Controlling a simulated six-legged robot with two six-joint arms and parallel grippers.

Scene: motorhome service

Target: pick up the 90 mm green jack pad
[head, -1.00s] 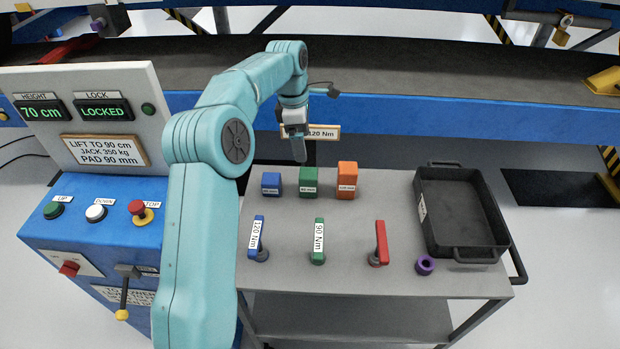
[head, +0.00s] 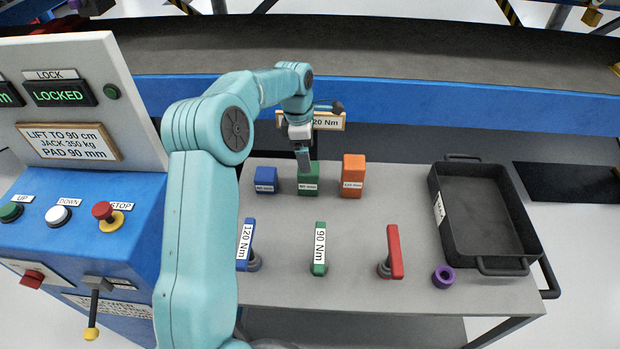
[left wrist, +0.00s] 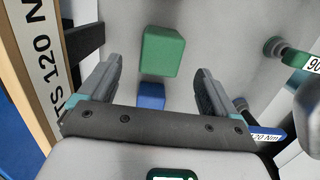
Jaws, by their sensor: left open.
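The green jack pad (head: 309,181) is a small block with a white label, standing on the grey cart top between a blue pad (head: 266,180) and an orange pad (head: 353,176). My left gripper (head: 304,160) is above and just behind the green pad, pointing down. In the left wrist view the gripper (left wrist: 158,88) is open and empty. The green pad (left wrist: 162,52) shows beyond and between its fingers, not held, and the blue pad (left wrist: 151,95) shows nearer the palm. My right gripper is not in view.
Blue, green and red-handled tools (head: 394,251) lie in front of the pads, with a purple ring (head: 443,276). A black tray (head: 435,203) stands at the right of the cart. A blue beam with a 120 Nm sign (head: 330,121) runs behind. The control panel (head: 70,100) is at left.

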